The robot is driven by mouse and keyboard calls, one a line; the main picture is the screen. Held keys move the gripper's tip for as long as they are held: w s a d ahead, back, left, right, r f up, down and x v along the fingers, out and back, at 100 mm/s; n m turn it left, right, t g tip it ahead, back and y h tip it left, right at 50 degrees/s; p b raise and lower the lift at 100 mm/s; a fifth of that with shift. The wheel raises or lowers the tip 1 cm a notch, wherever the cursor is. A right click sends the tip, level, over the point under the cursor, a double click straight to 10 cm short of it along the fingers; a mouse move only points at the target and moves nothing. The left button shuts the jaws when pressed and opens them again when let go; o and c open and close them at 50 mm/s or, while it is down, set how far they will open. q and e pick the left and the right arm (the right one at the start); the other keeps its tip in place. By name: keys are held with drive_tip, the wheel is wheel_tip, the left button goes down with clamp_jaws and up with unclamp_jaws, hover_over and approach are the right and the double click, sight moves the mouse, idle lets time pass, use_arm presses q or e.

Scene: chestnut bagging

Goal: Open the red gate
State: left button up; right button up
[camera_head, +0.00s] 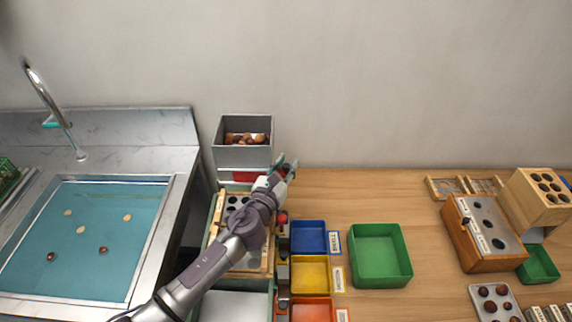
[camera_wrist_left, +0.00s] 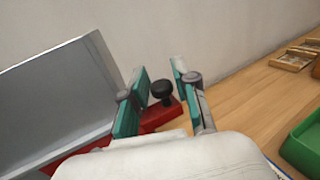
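The red gate (camera_head: 245,177) shows as a red strip under the grey hopper (camera_head: 242,157), partly covered by my left arm. In the left wrist view the red gate (camera_wrist_left: 162,114) carries a round black knob (camera_wrist_left: 162,91). My left gripper (camera_head: 287,165) is at the hopper's lower right corner. In the wrist view the left gripper (camera_wrist_left: 160,72) is open, with the knob between its teal-padded fingers and gaps visible beside it. My right gripper is not in view.
Chestnuts (camera_head: 245,138) lie in the hopper. Below it is a wooden frame (camera_head: 214,217) under my arm. Blue (camera_head: 309,252), yellow (camera_head: 311,289) and green (camera_head: 380,228) trays stand to the right. A water-filled sink (camera_head: 85,245) is left. The table behind the green tray is clear.

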use_arm(q)
clamp_jaws()
drive_tip(key=shift+d, duration=0.1)
drive_tip(key=d, duration=0.5)
drive_tip(key=shift+f+b, duration=0.1)
drive_tip(key=shift+b, duration=0.2)
drive_tip(key=shift+a, duration=0.1)
drive_tip(key=shift+o, duration=0.5)
unclamp_jaws()
drive_tip(key=shift+s, duration=0.1)
